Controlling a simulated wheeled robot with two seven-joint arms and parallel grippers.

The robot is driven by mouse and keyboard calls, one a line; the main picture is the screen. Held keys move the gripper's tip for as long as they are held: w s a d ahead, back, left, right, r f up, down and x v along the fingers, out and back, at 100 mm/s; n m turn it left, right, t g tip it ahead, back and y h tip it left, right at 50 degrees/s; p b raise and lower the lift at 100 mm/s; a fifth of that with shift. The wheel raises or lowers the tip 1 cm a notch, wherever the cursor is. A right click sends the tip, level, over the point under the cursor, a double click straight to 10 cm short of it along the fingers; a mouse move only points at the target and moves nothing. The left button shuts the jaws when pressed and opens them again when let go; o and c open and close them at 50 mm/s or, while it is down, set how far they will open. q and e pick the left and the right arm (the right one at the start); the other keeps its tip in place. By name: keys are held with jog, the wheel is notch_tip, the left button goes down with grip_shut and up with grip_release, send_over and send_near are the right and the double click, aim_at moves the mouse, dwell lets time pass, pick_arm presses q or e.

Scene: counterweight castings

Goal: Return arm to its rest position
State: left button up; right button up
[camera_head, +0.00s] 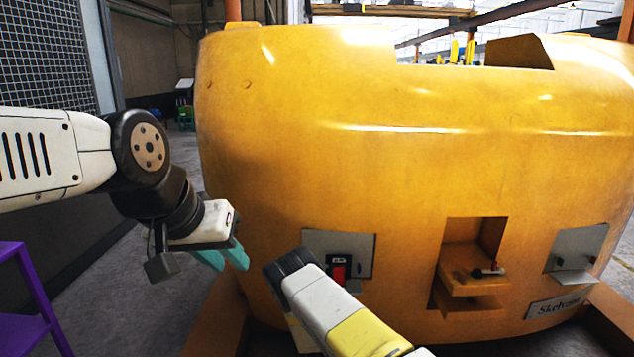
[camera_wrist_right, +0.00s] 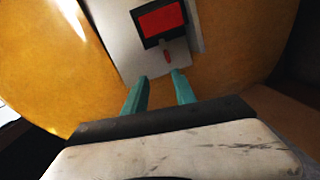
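My left gripper (camera_head: 232,266) hangs at the left in the head view, its teal fingers pointing down with a gap between the tips. It holds nothing that I can see and is in front of the yellow casting (camera_head: 400,150). My right arm comes in from the bottom and reaches toward the casting's left plate; its fingers are hidden in the head view. In the right wrist view, my right gripper (camera_wrist_right: 160,79) has its teal fingers apart and empty. Beyond the fingertips is a dark-framed red device (camera_wrist_right: 163,20) with a small red handle (camera_wrist_right: 167,51).
The casting fills the middle and right. Its front has a grey left plate (camera_head: 318,240), a recess with a ledge (camera_head: 465,280), and a right plate (camera_head: 575,250). A purple stand (camera_head: 30,300) is at lower left. Grey floor shows between stand and casting.

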jog(key=w+d+r+m+g, duration=0.2)
jog(key=r+m, duration=0.2)
jog(key=r, duration=0.5)
jog(key=w+d+r+m+g, duration=0.1)
jog(key=w+r+m+g, duration=0.15)
jog(key=r, duration=0.65)
jog(key=s+d+r+m+g+y, duration=0.15)
jog(key=s+r, duration=0.25)
jog(key=r, duration=0.5)
jog(key=s+d+r+m+y, duration=0.1)
jog(key=s+d+r+m, duration=0.2)
jog(key=r, duration=0.5)
jog(key=s+d+r+m+g+y, duration=0.1)
jog(key=s+r, duration=0.4)
jog(key=s, duration=0.5)
jog(key=s+d+r+m+g, duration=0.1)
jog(key=s+d+r+g, duration=0.1)
jog(key=s+r, duration=0.55)
jog(key=s+d+m+g, duration=0.1)
jog(key=s, duration=1)
jog(key=s+d+f+m, duration=0.1)
jog(key=s+d, duration=0.1)
jog(key=s, duration=0.9)
jog(key=shift+s+d+g, duration=0.25)
jog(key=shift+s+g, duration=0.1)
jog(key=shift+g, duration=0.05)
jog(key=shift+h, duration=0.25)
